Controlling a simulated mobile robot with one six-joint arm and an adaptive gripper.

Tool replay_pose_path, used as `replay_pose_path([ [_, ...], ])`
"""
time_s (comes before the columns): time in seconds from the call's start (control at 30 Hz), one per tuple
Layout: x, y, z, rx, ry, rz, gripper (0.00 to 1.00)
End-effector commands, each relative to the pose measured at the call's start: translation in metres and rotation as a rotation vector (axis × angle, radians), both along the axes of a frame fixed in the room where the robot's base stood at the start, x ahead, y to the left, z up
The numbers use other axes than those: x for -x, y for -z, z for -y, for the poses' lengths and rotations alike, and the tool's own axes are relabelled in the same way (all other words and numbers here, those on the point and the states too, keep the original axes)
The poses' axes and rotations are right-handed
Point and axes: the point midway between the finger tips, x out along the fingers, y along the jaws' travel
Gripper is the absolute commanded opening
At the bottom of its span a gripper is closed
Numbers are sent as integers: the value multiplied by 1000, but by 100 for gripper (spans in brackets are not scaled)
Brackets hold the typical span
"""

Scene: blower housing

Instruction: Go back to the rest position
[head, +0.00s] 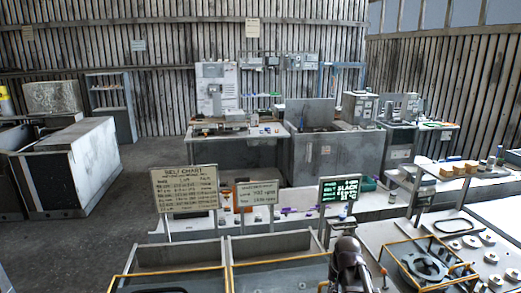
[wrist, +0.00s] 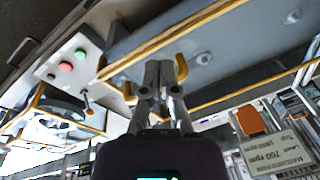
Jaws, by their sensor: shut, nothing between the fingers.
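My gripper (wrist: 160,68) points away from the wrist camera, with its two grey fingers close together and nothing held between them. Beyond the fingertips is a grey panel edged with yellow rails (wrist: 215,55). Two yellow hooks show beside the fingers, the right one (wrist: 181,68) close to the fingertips; I cannot tell whether anything touches. In the head view a dark part of my arm (head: 348,262) stands at the bottom, right of centre; the fingers cannot be made out there.
Yellow-railed bays (head: 180,265) and a framed round housing (head: 425,265) lie in front. A belt chart sign (head: 185,188), an rpm sign (head: 257,193) and a green-lettered display (head: 340,189) stand behind. A button panel (wrist: 72,62) shows in the wrist view. Open floor (head: 125,185) lies left.

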Motion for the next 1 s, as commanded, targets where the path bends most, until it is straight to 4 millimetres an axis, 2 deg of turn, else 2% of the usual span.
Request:
replay_pose_path([
  [0.03,15,0,-13,17,-46,-4,0],
  [0.1,27,1,-25,40,-102,-10,0],
  [0.47,75,2,-65,131,-313,-30,0],
  [0.5,71,12,-63,128,-307,-32,0],
  [0.87,80,56,-62,122,-304,-56,0],
  [1.0,86,83,-62,121,-305,-71,0],
])
